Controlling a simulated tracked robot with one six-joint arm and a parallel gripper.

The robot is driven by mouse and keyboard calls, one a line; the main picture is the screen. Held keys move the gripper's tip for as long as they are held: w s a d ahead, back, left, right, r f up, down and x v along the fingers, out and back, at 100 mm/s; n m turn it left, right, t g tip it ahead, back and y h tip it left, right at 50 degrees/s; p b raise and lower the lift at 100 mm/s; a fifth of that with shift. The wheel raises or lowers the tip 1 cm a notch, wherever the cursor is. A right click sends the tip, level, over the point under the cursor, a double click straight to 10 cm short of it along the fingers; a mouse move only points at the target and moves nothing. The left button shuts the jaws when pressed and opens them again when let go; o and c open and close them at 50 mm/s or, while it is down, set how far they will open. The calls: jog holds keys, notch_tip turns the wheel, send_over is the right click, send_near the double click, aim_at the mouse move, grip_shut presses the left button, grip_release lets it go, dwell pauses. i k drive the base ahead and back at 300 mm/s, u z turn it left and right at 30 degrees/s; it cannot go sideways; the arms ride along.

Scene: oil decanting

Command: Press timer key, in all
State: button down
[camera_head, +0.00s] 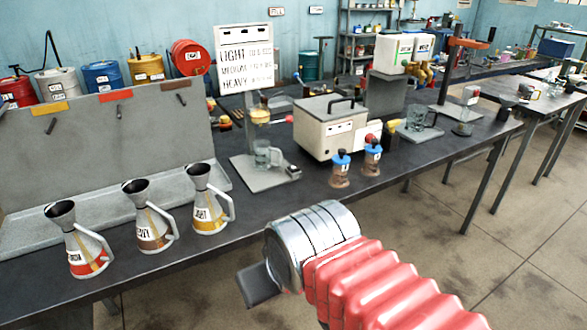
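My gripper (257,286) is in front of the bench's near edge, low in the picture. Its dark finger part points left and down; I cannot tell whether it is open or shut, and nothing shows in it. No timer is clearly marked. A small dark-topped block (293,172) sits at the front right corner of a grey stand plate (262,184), and may be a key. My gripper is apart from all of these.
A glass mug (262,155) stands on the plate under a sign board (245,62) reading light, medium, heavy. Three labelled metal jugs (148,216) stand at left. Two brown bottles with blue tops (341,170) stand right of the plate. Bare bench top (275,205) lies in front.

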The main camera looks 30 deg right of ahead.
aim_at(295, 168)
jog(key=z, duration=0.2)
jog(key=i, duration=1.35)
jog(key=u, duration=0.15)
